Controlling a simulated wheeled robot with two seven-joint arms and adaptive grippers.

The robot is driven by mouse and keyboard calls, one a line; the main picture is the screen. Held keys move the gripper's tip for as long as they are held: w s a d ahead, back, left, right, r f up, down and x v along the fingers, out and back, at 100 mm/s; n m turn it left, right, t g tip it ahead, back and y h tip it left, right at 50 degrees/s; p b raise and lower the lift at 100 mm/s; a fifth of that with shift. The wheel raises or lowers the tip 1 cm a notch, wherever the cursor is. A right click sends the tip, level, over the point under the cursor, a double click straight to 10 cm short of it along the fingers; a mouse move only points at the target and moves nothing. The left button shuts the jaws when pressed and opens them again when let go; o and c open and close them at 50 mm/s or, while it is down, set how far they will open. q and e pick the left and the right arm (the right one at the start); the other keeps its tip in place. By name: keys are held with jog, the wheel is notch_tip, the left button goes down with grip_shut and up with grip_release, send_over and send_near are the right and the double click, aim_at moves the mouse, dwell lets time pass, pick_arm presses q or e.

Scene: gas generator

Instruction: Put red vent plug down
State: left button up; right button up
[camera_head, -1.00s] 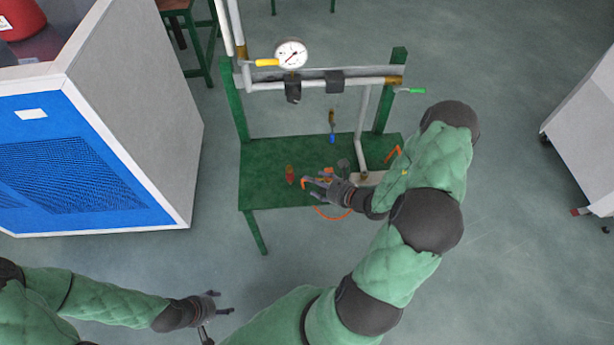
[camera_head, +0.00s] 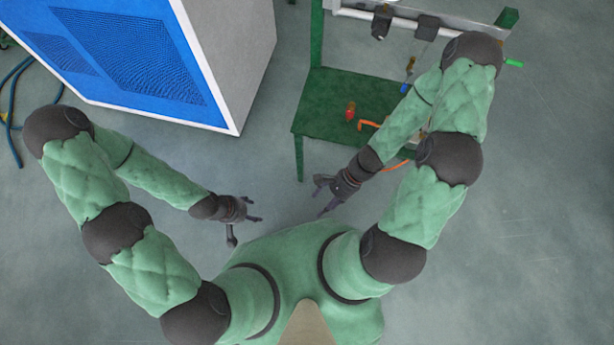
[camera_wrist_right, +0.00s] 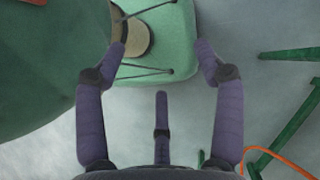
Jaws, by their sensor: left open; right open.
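The red vent plug (camera_head: 350,110) stands on the left part of the green table (camera_head: 325,105), apart from both grippers. My right gripper (camera_head: 322,198) is open and empty, in front of the table and off its edge. In the right wrist view the fingers (camera_wrist_right: 160,48) are spread, with nothing between them but my own green body behind. My left gripper (camera_head: 247,228) is open and empty over the floor, left of my right gripper. The plug does not show in the right wrist view.
An orange bent piece (camera_head: 368,124) lies on the table right of the plug. My right forearm hides the table's right part. A blue-fronted white cabinet (camera_head: 225,60) stands to the left. A pipe frame (camera_head: 370,15) rises at the table's back.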

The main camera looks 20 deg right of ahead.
jog(key=w+a+f+n+t+h, duration=0.2)
jog(key=w+a+n+h, duration=0.1)
jog(key=n, duration=0.8)
jog(key=shift+w+a+f+n, duration=0.35)
jog(key=shift+w+a+n, duration=0.05)
jog(key=shift+w+a, duration=0.45)
